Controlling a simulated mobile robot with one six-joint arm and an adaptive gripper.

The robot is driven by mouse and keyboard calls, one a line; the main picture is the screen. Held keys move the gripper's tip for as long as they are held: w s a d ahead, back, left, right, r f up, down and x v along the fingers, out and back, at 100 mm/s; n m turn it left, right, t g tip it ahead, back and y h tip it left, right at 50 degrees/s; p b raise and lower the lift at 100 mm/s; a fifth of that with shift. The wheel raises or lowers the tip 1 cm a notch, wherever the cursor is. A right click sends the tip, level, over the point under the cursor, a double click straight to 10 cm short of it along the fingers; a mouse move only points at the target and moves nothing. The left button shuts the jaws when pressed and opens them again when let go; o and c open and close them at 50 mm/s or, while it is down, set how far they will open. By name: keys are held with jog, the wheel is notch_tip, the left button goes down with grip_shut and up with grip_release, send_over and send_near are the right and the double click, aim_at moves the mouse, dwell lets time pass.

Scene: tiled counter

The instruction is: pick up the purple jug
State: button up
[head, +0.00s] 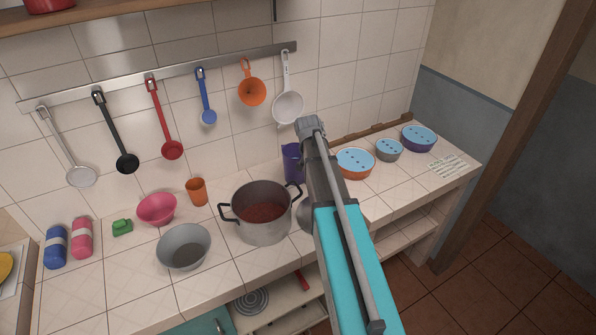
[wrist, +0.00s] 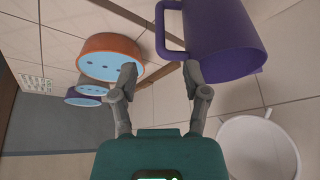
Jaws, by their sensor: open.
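The purple jug (head: 292,163) stands on the tiled counter behind the pot, its right side hidden by my arm. In the wrist view the purple jug (wrist: 225,40) fills the upper right, with its handle on its left side. My gripper (wrist: 160,70) is open and empty. Its fingers are spread below the handle in the picture, and the right fingertip is close to the jug's body. I cannot tell whether they touch. In the head view my arm hides the fingers.
A grey pot (head: 262,228) with red contents stands just in front of the jug. An orange lidded bowl (head: 355,163) is to its right; it also shows in the wrist view (wrist: 110,58). An orange cup (head: 196,192) stands left.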

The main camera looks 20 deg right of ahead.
jog(key=shift+b+x, duration=2.4)
jog(key=shift+x, duration=0.5)
jog(key=shift+b+x, duration=2.5)
jog(key=shift+x, duration=0.25)
jog(key=shift+s, duration=0.1)
grip_shut()
